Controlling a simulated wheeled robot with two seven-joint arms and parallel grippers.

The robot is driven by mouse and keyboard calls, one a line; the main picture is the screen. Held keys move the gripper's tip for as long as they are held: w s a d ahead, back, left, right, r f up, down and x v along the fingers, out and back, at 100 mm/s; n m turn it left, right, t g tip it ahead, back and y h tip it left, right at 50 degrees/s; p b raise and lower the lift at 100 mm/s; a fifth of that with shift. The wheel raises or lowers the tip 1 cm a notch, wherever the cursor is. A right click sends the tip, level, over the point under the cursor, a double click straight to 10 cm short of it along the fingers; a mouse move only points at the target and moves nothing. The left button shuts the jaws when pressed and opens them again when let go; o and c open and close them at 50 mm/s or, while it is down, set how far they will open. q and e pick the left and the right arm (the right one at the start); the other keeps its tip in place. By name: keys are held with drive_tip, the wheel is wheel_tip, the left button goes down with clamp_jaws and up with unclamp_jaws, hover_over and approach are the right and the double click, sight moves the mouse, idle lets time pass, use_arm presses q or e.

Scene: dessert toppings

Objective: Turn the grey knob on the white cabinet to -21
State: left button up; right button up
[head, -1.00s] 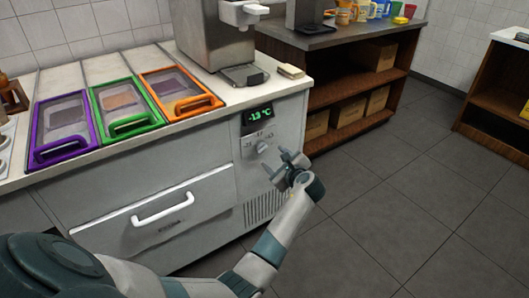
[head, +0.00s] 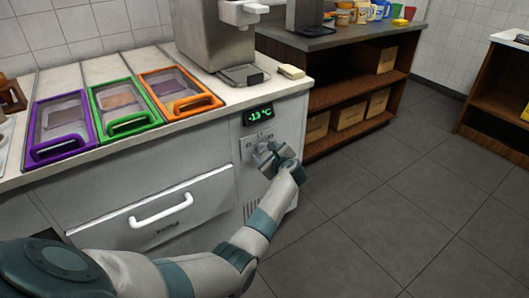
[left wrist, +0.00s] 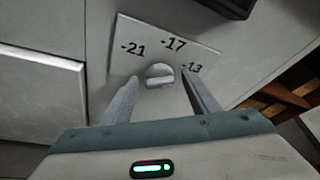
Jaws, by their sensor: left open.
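The white cabinet (head: 210,165) has a green display (head: 258,115) reading -13 °C. Below it is the knob's plate, which in the left wrist view carries the marks -21, -17 and -13. The grey knob (left wrist: 159,74) sits in the middle of this plate. My left gripper (head: 264,153) is at the plate and hides the knob in the head view. In the left wrist view my left gripper (left wrist: 160,95) is open, with one finger on each side of the knob. I cannot tell whether the fingers touch it. My right gripper is not in view.
Purple, green and orange framed bins (head: 180,93) are set in the counter, with a dispenser (head: 215,40) behind. A drawer handle (head: 161,208) sticks out left of my arm. A wooden shelf (head: 350,90) stands to the right, and the floor is clear.

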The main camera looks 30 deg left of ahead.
use_arm(q)
drive_tip(key=c, duration=1.1)
drive_tip(key=shift+o, duration=0.2)
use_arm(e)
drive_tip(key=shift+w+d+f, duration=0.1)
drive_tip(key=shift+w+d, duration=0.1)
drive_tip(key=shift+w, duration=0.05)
